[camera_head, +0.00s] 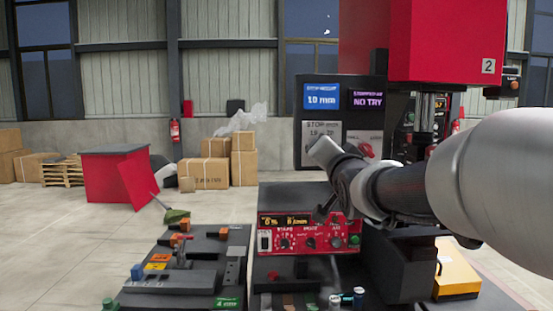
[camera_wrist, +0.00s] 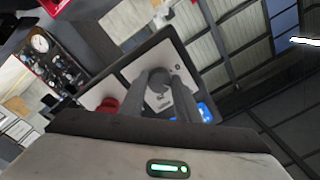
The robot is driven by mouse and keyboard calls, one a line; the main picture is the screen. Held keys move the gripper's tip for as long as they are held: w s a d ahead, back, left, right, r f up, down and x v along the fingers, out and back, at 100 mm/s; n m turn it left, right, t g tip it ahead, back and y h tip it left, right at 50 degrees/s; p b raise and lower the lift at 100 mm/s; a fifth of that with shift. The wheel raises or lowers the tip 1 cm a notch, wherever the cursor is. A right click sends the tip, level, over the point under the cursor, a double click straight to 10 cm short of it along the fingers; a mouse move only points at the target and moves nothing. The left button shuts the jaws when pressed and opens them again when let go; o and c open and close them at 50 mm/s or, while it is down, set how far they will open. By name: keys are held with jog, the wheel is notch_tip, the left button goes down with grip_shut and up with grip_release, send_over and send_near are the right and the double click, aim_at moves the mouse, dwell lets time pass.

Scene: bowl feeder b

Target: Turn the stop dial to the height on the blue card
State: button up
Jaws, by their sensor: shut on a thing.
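The blue card (camera_head: 321,97) on the black panel (camera_head: 297,120) reads "10 mm" under a small heading. The stop dial sits on a pale plate (camera_head: 308,130) below the card, with printed numbers partly covered. In the head view my gripper (camera_head: 322,150) covers the dial itself. In the wrist view the round grey dial knob (camera_wrist: 158,76) lies between my fingertips (camera_wrist: 160,84), and my gripper is shut on it. The dial's pointer and exact setting are hidden. The blue card also shows in the wrist view (camera_wrist: 205,112).
A dark card (camera_head: 368,100) beside the blue one reads "NO TRY". A red knob (camera_head: 364,150) sits on the plate right of the dial. A red control box (camera_head: 310,232) and a bench with parts (camera_head: 205,245) stand below. A red press (camera_head: 445,45) rises at right.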

jog(key=shift+m, duration=0.4)
jog(key=o, duration=1)
jog(key=shift+o, duration=0.2)
jog(key=s+b, duration=0.1)
jog(key=s, duration=1.6)
jog(key=shift+s+d+f, duration=0.2)
jog(key=shift+s+f, duration=0.05)
jog(key=shift+f, duration=0.2)
